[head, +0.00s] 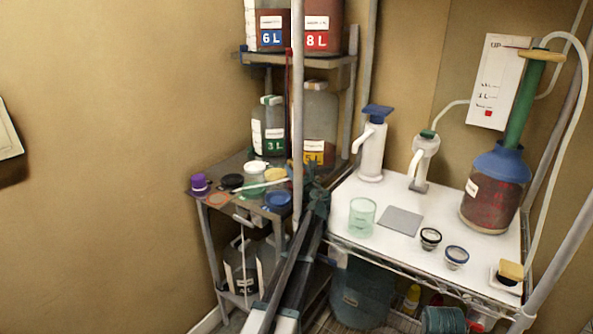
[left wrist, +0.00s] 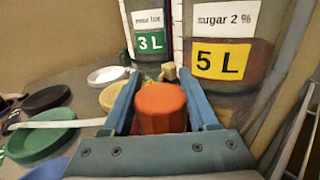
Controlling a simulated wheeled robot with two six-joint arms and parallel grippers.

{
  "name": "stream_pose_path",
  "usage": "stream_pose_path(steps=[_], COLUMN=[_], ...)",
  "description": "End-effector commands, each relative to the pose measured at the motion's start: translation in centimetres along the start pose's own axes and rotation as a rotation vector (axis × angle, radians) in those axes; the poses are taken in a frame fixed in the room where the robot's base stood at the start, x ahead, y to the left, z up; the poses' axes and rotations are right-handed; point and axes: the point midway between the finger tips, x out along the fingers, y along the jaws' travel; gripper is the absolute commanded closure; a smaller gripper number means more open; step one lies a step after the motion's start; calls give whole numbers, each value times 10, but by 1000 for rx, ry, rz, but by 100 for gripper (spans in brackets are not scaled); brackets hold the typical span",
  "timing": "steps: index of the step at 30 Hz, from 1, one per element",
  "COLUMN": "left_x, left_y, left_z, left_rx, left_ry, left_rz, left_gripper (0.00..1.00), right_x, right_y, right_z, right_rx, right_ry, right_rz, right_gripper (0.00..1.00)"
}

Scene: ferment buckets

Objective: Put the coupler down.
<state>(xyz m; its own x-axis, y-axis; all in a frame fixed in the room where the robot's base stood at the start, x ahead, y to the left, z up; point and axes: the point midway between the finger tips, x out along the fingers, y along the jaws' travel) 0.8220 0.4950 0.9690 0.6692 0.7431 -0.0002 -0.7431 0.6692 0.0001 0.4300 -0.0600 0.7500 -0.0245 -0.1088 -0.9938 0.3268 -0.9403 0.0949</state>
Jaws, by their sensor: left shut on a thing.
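My left gripper (head: 314,188) is at the right edge of the small grey shelf table, beside the upright post. In the left wrist view its two blue fingers are closed on the sides of an orange round piece (left wrist: 161,108), which I take to be the coupler. The piece looks upright in the jaws. Whether its underside touches the shelf is hidden. In the head view I cannot make the piece out behind the gripper. My right gripper is not in view.
The shelf top (head: 232,160) carries a purple cap (head: 199,184), a black lid (head: 231,181), a blue lid (head: 278,202) and other lids. Jugs marked 3 L (head: 268,130) and 5 L (left wrist: 222,65) stand behind. The white bench (head: 390,240) at right holds a glass (head: 362,218).

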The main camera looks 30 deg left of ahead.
Motion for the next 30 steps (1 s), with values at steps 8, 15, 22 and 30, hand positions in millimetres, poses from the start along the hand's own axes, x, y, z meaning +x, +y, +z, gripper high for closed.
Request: stream_pose_path(steps=[8, 15, 22, 30], left_x=[0, 0, -16, -61], left_y=[0, 0, 0, 1], left_z=[0, 1, 3, 2], left_rx=[0, 0, 0, 0], left_ry=[0, 0, 0, 0], left_rz=[0, 0, -1, -2], left_gripper=[10, 10, 10, 10], right_x=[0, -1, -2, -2], right_y=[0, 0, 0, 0], right_z=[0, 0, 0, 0], right_rx=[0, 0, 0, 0], right_ry=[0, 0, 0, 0], right_rz=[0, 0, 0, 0], right_gripper=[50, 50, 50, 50])
